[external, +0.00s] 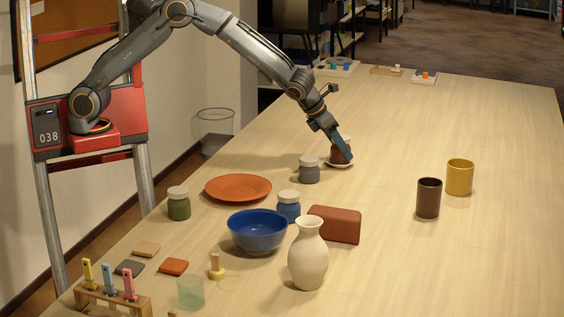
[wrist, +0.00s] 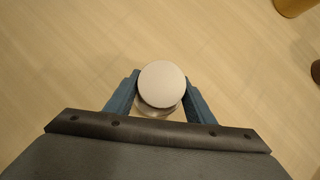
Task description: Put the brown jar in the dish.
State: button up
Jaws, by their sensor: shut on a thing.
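The brown jar (external: 335,156) is at the far middle of the table, at or just above a small pale dish (external: 341,166). I cannot tell whether its base touches the dish. My gripper (external: 344,150) reaches down and is shut on the jar, with a finger hiding part of it. In the wrist view, the jar's round white lid (wrist: 162,82) sits between the two blue fingers of my gripper (wrist: 160,92). The lid hides the jar's body there, and a pale rim shows just below it.
A grey jar (external: 309,172) stands close left of the dish. An orange plate (external: 238,188), blue bowl (external: 257,232), blue jar (external: 289,208), green jar (external: 179,206), cream vase (external: 308,258) and red-brown block (external: 335,225) are nearer. Two cups (external: 429,198) stand right, with clear table between.

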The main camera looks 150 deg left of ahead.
jog(key=shift+f, duration=0.1)
jog(key=o, duration=1.3)
jog(key=shift+c, duration=0.2)
jog(key=shift+r, duration=0.35)
jog(key=b+v, duration=0.2)
jog(key=v, duration=1)
jog(key=shift+r, duration=0.1)
